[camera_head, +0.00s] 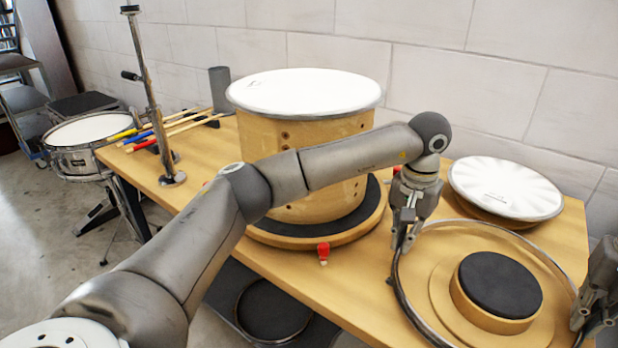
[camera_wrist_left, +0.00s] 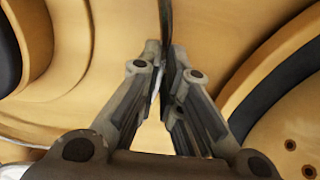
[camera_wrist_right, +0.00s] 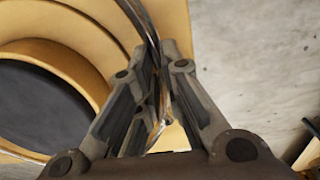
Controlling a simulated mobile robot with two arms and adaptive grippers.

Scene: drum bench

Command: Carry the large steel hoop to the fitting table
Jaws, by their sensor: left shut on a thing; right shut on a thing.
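The large steel hoop (camera_head: 399,285) is a thin ring around a stepped round wooden stand with a black pad (camera_head: 500,284), at the right of the head view. My left gripper (camera_head: 404,243) is shut on the hoop's left side; the hoop stands between its fingers in the left wrist view (camera_wrist_left: 166,35). My right gripper (camera_head: 585,320), partly cut off at the picture's right edge, is shut on the opposite side of the hoop, which also shows in the right wrist view (camera_wrist_right: 147,28). I cannot tell whether the hoop touches the stand.
A wooden drum shell with a white head (camera_head: 303,93) stands on a black-padded round base on the wooden table (camera_head: 205,180). A white drumhead (camera_head: 506,188) lies behind the hoop. A red-tipped clamp (camera_head: 323,250), metal post (camera_head: 150,100) and sticks stand or lie leftward. A snare drum (camera_head: 88,130) is beyond.

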